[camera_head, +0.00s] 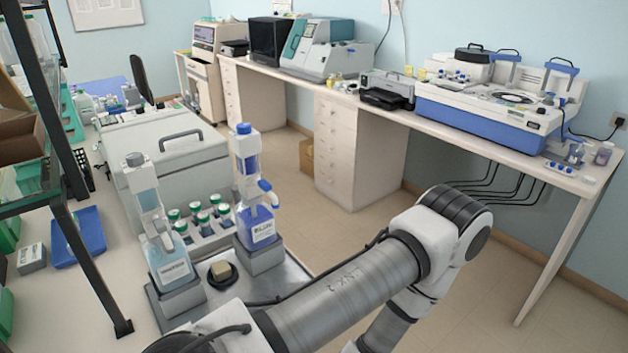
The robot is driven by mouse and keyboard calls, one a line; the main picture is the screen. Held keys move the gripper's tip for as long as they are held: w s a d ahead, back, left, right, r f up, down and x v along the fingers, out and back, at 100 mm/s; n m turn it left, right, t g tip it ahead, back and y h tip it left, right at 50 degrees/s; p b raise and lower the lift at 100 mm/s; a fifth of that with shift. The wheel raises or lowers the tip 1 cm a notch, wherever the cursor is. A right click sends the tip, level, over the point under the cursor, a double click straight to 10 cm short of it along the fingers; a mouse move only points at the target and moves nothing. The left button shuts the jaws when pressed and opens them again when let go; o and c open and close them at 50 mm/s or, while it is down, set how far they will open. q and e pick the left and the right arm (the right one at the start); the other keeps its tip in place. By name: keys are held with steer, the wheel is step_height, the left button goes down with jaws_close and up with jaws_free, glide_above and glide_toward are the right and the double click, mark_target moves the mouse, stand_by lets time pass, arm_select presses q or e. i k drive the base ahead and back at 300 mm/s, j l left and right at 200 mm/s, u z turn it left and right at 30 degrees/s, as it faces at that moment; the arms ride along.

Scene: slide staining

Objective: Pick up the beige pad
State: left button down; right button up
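The beige pad (221,270) is a small block sitting on a round black holder (222,281) on the grey metal tray (285,279). It lies between two bottles on grey stands. My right arm crosses the lower middle and right of the view, with its links right of the pad and its lower end out of frame. Neither gripper shows in this view, so I cannot see their fingers.
A bottle with clear liquid (170,262) stands left of the pad and a blue-capped bottle (257,220) behind right. Several green-capped vials (203,220) stand behind. A large grey box (165,160) is beyond. A black shelf post (95,270) stands at left.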

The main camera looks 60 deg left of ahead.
mark_target(221, 270)
steer(key=k+l+z, duration=0.1)
steer(key=z, duration=0.6)
steer(key=u, duration=0.5)
steer(key=k+u, duration=0.1)
steer(key=u, duration=0.35)
steer(key=k+u, duration=0.1)
steer(key=u, duration=0.85)
steer(key=k+u, duration=0.15)
steer(key=u, duration=0.8)
